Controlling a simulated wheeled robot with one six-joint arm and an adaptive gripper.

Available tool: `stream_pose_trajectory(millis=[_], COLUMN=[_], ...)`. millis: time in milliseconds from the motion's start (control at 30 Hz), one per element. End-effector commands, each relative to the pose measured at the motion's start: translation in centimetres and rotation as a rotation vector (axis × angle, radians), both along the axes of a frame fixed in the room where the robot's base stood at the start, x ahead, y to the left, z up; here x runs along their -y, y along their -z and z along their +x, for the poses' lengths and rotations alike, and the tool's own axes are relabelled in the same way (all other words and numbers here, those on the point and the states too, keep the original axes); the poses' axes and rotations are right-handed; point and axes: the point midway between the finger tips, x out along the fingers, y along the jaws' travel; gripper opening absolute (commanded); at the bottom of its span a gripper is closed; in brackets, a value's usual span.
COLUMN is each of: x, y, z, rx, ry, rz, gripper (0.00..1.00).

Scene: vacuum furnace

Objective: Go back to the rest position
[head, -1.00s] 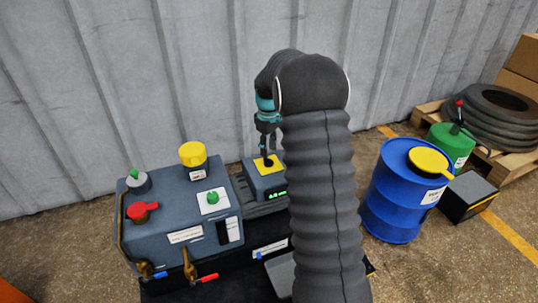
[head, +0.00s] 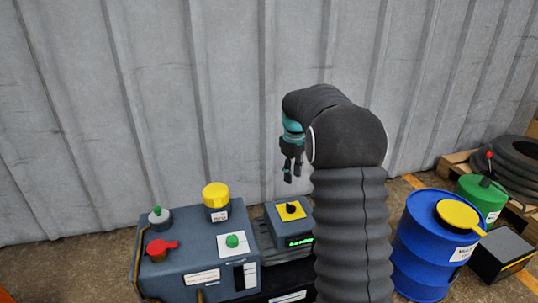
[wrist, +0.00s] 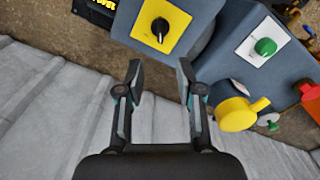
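My gripper (head: 292,170) hangs in the air above and behind the small box with the yellow plate, apart from it. In the wrist view my gripper (wrist: 158,85) is open and empty, its two fingers spread apart. The black knob (head: 291,207) sits on the yellow plate (head: 284,216) of the small grey box with a green display (head: 300,241). The knob also shows in the wrist view (wrist: 160,27), clear of the fingers. My arm hides what lies right of this box in the head view.
The furnace unit (head: 195,253) carries a yellow valve (head: 216,196), a red handle (head: 161,248) and a green button (head: 232,241). A blue drum (head: 428,246), a green can (head: 480,196) and stacked tyres (head: 513,160) stand at the right. A grey corrugated wall (head: 200,90) stands behind.

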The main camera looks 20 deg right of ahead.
Motion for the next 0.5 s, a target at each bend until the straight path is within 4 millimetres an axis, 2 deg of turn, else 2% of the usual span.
stream_pose_trajectory(millis=[167, 300, 400, 500], x=[0.0, 0.1, -0.2, -0.7], y=[0.0, 0.5, 3.0, 3.5], z=[0.0, 0.4, -1.0, -2.9], rx=[0.002, 0.022, -0.008, -0.016], ry=[0.027, 0.124, 0.222, 0.3], rz=[0.0, -0.003, 0.001, 0.002], gripper=[0.36, 0.36, 0.36, 0.36])
